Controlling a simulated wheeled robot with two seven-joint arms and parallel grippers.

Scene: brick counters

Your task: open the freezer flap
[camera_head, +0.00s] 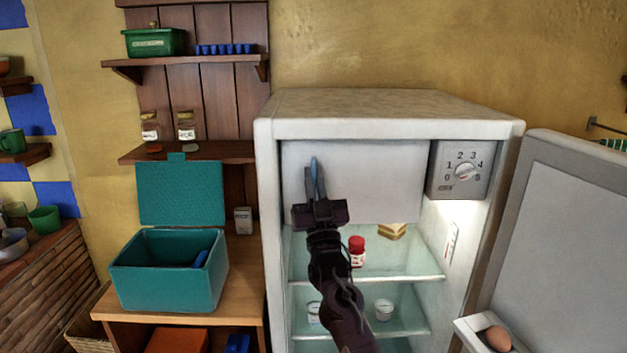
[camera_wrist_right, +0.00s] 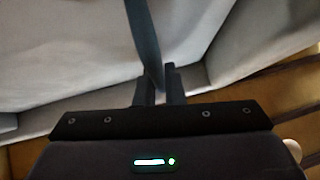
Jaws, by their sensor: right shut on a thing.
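The white fridge (camera_head: 385,128) stands with its door swung open to the right. The pale freezer flap (camera_head: 375,185) spans the top of its inside, beside the temperature dial, and looks upright and closed. My right gripper (camera_head: 315,178) is in front of the flap's left part. It is shut on a narrow blue-grey strip, which appears to be the flap's handle (camera_head: 318,170). In the right wrist view the strip (camera_wrist_right: 143,35) runs down between the two fingers (camera_wrist_right: 157,88). My arm hides part of the flap's lower edge. My left gripper is not in view.
The open fridge door (camera_head: 570,230) fills the right side, with an egg (camera_head: 498,338) in its rack. Below the flap, a glass shelf (camera_head: 405,272) holds a red-capped jar (camera_head: 357,245) and a sandwich (camera_head: 392,231). An open teal box (camera_head: 165,275) stands left.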

